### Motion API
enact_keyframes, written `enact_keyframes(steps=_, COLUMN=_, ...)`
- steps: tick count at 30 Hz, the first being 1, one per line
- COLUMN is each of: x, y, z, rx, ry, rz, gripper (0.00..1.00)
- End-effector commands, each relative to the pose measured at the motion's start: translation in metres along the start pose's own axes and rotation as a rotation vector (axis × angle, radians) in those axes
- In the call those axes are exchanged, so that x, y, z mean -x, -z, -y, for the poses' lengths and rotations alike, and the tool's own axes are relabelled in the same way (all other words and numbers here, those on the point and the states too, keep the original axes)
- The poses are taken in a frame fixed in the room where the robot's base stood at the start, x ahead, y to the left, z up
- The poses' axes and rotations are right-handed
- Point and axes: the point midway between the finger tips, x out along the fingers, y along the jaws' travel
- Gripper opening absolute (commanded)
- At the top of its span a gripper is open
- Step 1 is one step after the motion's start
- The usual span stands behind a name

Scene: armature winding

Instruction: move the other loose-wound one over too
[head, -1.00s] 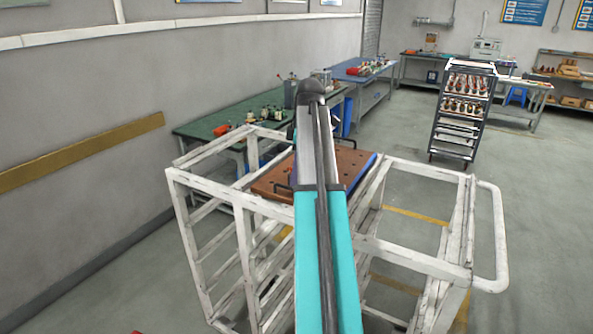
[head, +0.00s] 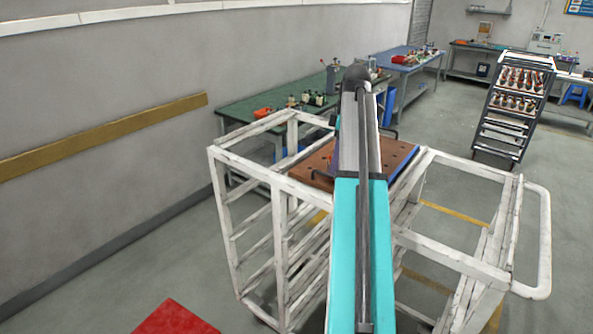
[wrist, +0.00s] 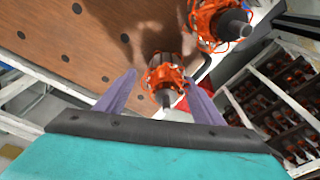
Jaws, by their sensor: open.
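My gripper (wrist: 162,78) is open in the wrist view, with its two purple fingers spread apart. An armature with loose orange windings (wrist: 164,72) shows between the fingers; I cannot tell whether either finger touches it. A second armature with loose orange windings (wrist: 208,22) is at the upper right, near the edge of the brown drilled board (wrist: 70,40). In the head view the board (head: 310,172) lies on the white frame trolley, partly hidden by my arm.
The white trolley (head: 228,178) has open bars and a side handle. A dark rack (head: 516,105) with several armatures stands at the right. A green bench (head: 262,110) stands along the wall. A red object (head: 175,318) lies at the bottom.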

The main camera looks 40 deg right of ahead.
Motion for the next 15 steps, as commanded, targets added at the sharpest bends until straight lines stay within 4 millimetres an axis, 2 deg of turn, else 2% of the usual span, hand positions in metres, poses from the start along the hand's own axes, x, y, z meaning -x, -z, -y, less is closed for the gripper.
enact_keyframes(steps=5, x=0.0, y=0.0, z=0.003, rx=0.001, ry=0.01, rz=0.001, gripper=0.68)
enact_keyframes(steps=15, x=0.03, y=0.006, z=-0.001, rx=0.001, ry=0.003, rz=0.0, gripper=0.68)
